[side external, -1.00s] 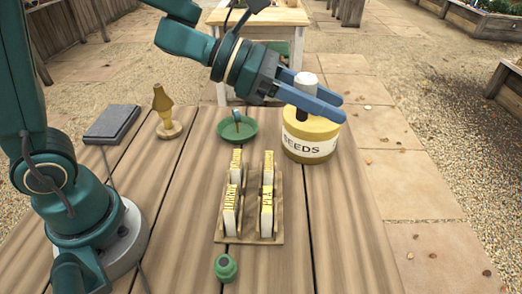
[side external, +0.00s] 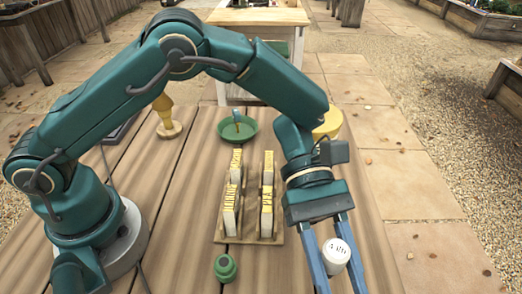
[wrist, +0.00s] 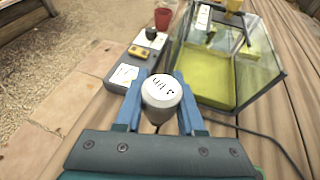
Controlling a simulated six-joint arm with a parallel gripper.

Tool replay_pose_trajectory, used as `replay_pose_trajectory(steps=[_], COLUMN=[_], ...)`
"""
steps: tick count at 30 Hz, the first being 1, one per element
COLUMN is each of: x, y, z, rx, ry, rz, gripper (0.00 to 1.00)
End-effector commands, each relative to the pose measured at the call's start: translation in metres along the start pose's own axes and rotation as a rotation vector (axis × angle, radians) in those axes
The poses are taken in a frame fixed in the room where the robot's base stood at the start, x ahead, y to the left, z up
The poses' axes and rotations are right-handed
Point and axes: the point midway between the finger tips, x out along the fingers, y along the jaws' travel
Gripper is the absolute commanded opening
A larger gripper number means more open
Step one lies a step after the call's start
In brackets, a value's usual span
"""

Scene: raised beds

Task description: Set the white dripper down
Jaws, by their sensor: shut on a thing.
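The white dripper (side external: 336,254) is a small white cylinder with dark marks on its top. It is held between the blue fingers of my gripper (side external: 341,284), near the front right of the wooden table. In the wrist view, the dripper (wrist: 161,93) sits between the two fingers of my gripper (wrist: 158,82), its marked round top facing the camera. My gripper is shut on it. The dripper's lower end is hidden, so I cannot tell whether it touches the table.
A wooden rack (side external: 228,239) holds several seed packets left of my gripper. A green dish (side external: 238,129) and partly hidden yellow tin (side external: 331,121) stand behind. The wrist view shows a glass tank (wrist: 234,118), a red cup (wrist: 163,18) and a grey tray (wrist: 137,52) ahead.

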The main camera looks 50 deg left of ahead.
Motion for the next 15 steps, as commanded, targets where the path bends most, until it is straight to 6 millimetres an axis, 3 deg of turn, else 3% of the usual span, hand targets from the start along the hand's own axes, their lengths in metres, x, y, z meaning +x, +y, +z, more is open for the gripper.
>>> replay_pose_trajectory(steps=[15], x=[0.019], y=[0.0], z=[-0.048], rx=[-0.003], ry=[0.0], rz=[0.004], gripper=[0.0])
